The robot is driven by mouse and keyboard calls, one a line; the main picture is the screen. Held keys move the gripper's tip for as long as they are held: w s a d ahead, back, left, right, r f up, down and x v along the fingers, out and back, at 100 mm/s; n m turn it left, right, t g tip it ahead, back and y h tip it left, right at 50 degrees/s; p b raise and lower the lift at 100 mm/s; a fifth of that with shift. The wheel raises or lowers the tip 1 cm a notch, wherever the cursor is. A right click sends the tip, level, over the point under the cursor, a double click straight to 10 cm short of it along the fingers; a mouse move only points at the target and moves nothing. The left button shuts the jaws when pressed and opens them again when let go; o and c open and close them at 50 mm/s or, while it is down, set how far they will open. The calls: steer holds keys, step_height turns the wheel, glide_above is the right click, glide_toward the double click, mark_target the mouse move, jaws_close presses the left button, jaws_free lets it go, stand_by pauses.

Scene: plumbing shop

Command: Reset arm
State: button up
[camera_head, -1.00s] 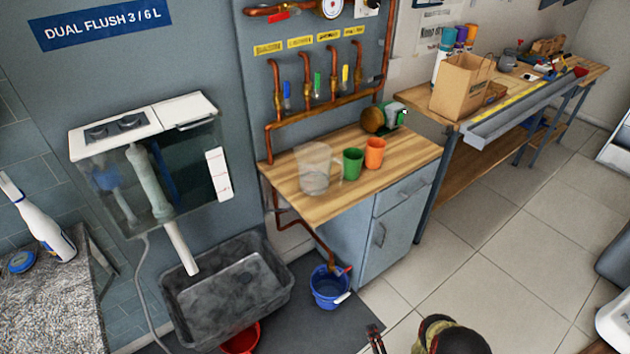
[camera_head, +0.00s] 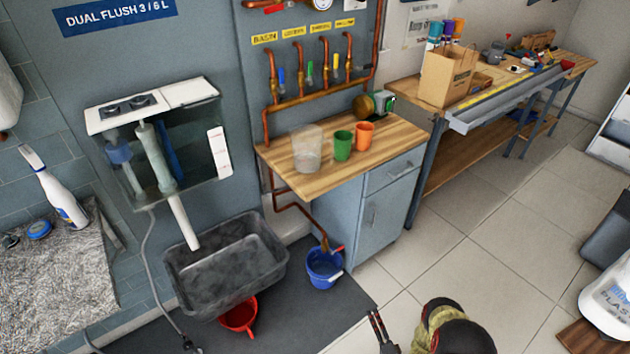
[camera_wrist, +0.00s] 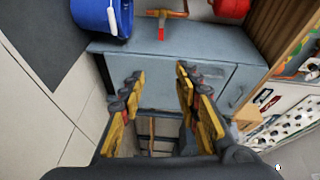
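My gripper (camera_wrist: 157,88) shows in the wrist view with its two yellow-and-grey fingers spread apart and nothing between them. Beyond the fingers is the grey cabinet (camera_wrist: 150,62), apart from them. In the head view a dark fingertip of my gripper (camera_head: 380,328) and my arm show at the bottom edge, in front of the tiled floor. The gripper is below and in front of the cabinet (camera_head: 372,225), clear of the cups on its wooden top.
A clear jug (camera_head: 307,150), green cup (camera_head: 343,145) and orange cup (camera_head: 364,137) stand on the cabinet. A workbench (camera_head: 465,150) stands right; floor before it is clear.

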steer(key=w+d+r+n+g+h+p, duration=0.1)
steer(key=w+d+r+n+g, duration=0.15)
steer(key=w+r, duration=0.85)
steer(key=w+d+r+n+g+h+p, duration=0.1)
steer(key=w+d+r+n, duration=0.25)
steer(key=w+r, duration=0.7)
step_height(320, 180, up, 27)
steer(key=n+g+h+p, duration=0.1)
steer(key=n+g+h, duration=0.1)
steer(key=s+a+r+n+g+h+p, duration=0.1)
steer(key=s+a+r, duration=0.1)
steer(key=s+r, duration=0.75)
steer(key=s+a+r+n+g+h+p, duration=0.1)
steer(key=s+r+g, duration=0.1)
steer(key=s+r, duration=0.75)
steer(key=s+a+r+n+g, duration=0.1)
steer(key=s+a+r, duration=0.1)
steer(key=s, duration=0.7)
steer(key=s+a+r+n+y+p, duration=0.1)
steer(key=s+a+r, duration=0.2)
steer(key=s, duration=0.6)
steer(key=s+a+r+n+g, duration=0.1)
steer(key=s+r, duration=0.3)
steer(key=s, duration=0.6)
steer(key=shift+a+n+g+y+p, duration=0.35)
steer(key=shift+a+n+y, duration=0.05)
steer(key=shift+a, duration=0.25)
